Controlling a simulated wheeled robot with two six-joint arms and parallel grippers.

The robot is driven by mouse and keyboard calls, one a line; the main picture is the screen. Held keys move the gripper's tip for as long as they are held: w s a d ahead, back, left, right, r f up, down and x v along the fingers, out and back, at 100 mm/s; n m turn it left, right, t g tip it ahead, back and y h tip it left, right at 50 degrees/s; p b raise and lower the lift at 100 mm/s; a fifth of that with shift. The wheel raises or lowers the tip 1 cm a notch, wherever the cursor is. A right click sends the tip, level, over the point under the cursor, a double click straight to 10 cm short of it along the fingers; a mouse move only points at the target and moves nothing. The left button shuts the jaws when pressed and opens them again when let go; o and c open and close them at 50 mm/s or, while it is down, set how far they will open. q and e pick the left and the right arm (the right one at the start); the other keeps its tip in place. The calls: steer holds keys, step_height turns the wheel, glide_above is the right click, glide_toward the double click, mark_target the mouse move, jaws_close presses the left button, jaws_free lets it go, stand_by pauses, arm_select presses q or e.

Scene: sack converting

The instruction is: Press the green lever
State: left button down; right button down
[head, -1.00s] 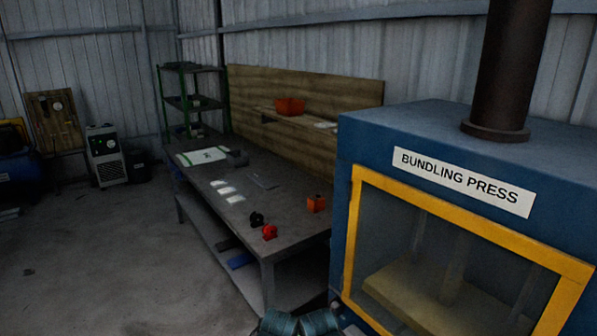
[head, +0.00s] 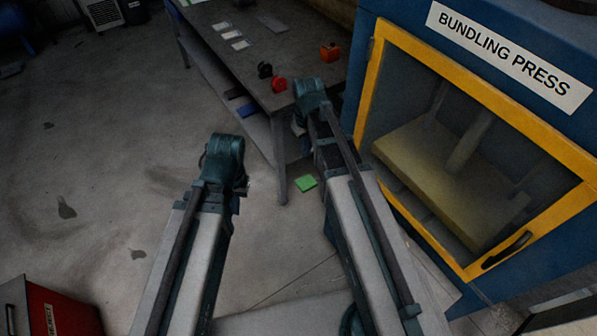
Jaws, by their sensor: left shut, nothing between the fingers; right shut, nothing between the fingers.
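A flat green piece (head: 306,183) lies low at floor level beside the front table leg. It is the only green part near the press, and I cannot tell its shape well enough to call it a lever. My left gripper (head: 222,160), at the dark teal end of the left arm, is over open floor, left of the green piece. My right gripper (head: 310,97), at the end of the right arm, shows in front of the table's near corner, above the green piece in the picture. Both look shut and empty; their fingertips are hard to make out.
The blue bundling press (head: 397,29) with its yellow-framed door (head: 520,111) stands close on the right. The workbench (head: 243,75) carries red, black and orange items. A red box (head: 62,312) is at the lower left.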

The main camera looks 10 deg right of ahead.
mark_target(305, 183)
steer(key=shift+f, duration=0.1)
step_height(305, 183, down, 14)
steer(key=b, duration=1.4)
steer(key=shift+s+a+f+h+b, duration=0.15)
steer(key=shift+f+h+b, duration=0.15)
steer(key=shift+f+b, duration=0.45)
step_height(305, 183, down, 5)
steer(key=t+h+b, duration=0.1)
steer(key=h+b, duration=0.1)
steer(key=b, duration=0.3)
steer(key=shift+a+r+b, duration=0.1)
steer(key=shift+r+b, duration=0.05)
steer(key=shift+b, duration=0.2)
steer(key=b+x, duration=0.2)
steer(key=shift+s+f+b, duration=0.15)
steer(key=shift+f+b, duration=0.15)
steer(key=shift+b, duration=0.1)
steer(key=shift+s, duration=0.1)
